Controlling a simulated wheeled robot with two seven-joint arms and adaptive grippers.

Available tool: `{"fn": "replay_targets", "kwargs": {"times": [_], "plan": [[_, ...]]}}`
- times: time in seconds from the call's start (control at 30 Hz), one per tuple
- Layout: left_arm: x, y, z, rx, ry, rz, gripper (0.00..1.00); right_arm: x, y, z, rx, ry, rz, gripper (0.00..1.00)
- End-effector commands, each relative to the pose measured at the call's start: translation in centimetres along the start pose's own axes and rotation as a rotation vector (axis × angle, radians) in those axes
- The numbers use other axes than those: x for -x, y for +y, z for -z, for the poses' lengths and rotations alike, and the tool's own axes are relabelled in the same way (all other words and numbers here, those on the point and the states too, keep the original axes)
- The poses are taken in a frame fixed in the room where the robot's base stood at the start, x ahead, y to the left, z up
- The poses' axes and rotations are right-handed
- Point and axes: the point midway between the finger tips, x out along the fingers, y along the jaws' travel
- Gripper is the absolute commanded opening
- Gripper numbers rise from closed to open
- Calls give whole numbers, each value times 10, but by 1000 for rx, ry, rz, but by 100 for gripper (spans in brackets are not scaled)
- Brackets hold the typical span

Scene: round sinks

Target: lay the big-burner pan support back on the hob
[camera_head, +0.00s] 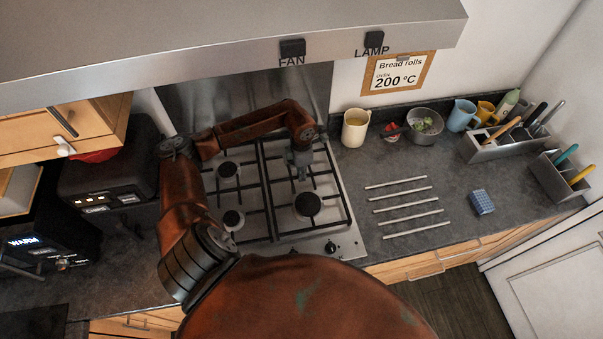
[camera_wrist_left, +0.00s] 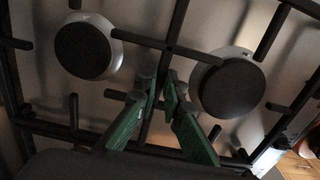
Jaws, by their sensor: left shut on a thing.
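The black big-burner pan support (camera_head: 337,190) is over the right half of the steel hob (camera_head: 300,243), around the front right burner (camera_head: 307,204). My left gripper (camera_head: 301,172) reaches down from above, behind that burner. In the left wrist view my green-padded fingers (camera_wrist_left: 167,98) are shut on a bar of the pan support (camera_wrist_left: 170,45), between two burner caps. The support looks level and close to the hob; I cannot tell whether it rests fully on it. The back right burner is hidden by my arm. My right gripper is not in view.
Another black pan support (camera_head: 245,185) covers the hob's left burners. The extractor hood (camera_head: 220,40) overhangs the back. Metal rods (camera_head: 405,203) and a blue sponge (camera_head: 482,202) lie on the counter at right. A cream mug (camera_head: 355,128) and a pot (camera_head: 425,128) stand behind.

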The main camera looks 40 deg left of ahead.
Motion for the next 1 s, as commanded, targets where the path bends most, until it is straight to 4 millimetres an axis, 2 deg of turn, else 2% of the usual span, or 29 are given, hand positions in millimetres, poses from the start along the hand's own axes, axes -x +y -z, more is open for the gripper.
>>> {"fn": "replay_targets", "kwargs": {"times": [0.33, 0.37, 0.63, 1.0], "plan": [[1, 1, -1, 0, -3, -2, 0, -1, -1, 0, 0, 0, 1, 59], [1, 1, -1, 0, -3, -1, 10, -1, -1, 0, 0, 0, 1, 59], [0, 0, 0, 0, -1, -1, 28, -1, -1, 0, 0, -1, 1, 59], [0, 0, 0, 0, 1, 0, 29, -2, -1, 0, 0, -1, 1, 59]]}}
